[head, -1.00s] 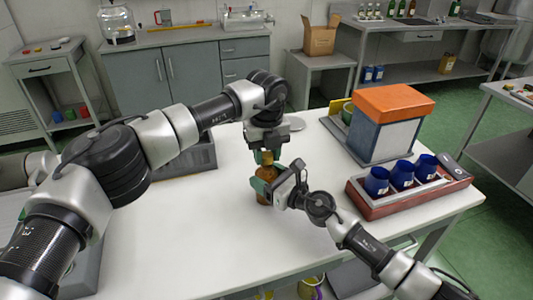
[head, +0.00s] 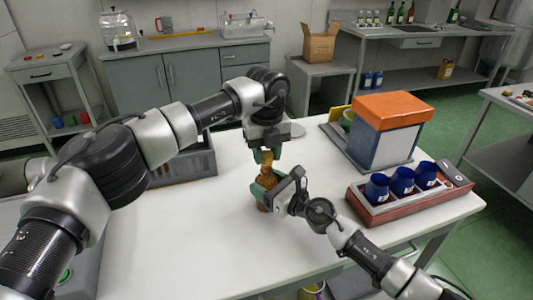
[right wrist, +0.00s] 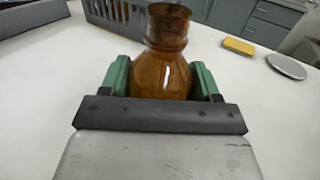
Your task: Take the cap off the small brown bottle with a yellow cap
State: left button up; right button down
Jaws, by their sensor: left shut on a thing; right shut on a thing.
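The small brown bottle (head: 265,181) stands upright on the white table. My right gripper (head: 266,186) is shut around its body. In the right wrist view the brown bottle (right wrist: 163,70) sits between the green fingers of the right gripper (right wrist: 162,80), and its neck shows bare brown with no cap on it. My left gripper (head: 267,157) points down just above the bottle, shut on the yellow cap (head: 267,158), which its fingers partly hide. The cap appears apart from the neck; the gap is small in the head view.
A red tray (head: 408,204) with blue cups stands at the right, near an orange-topped box (head: 385,135). A grey crate (head: 185,168) lies behind my left arm. The right wrist view shows a yellow block (right wrist: 238,46) and a grey disc (right wrist: 287,67).

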aim_at(266, 154)
pick_arm(q)
jog(key=shift+r, duration=1.9)
pick_arm(e)
jog(key=shift+f, duration=0.1)
jog(key=shift+c, duration=0.8)
grip_release()
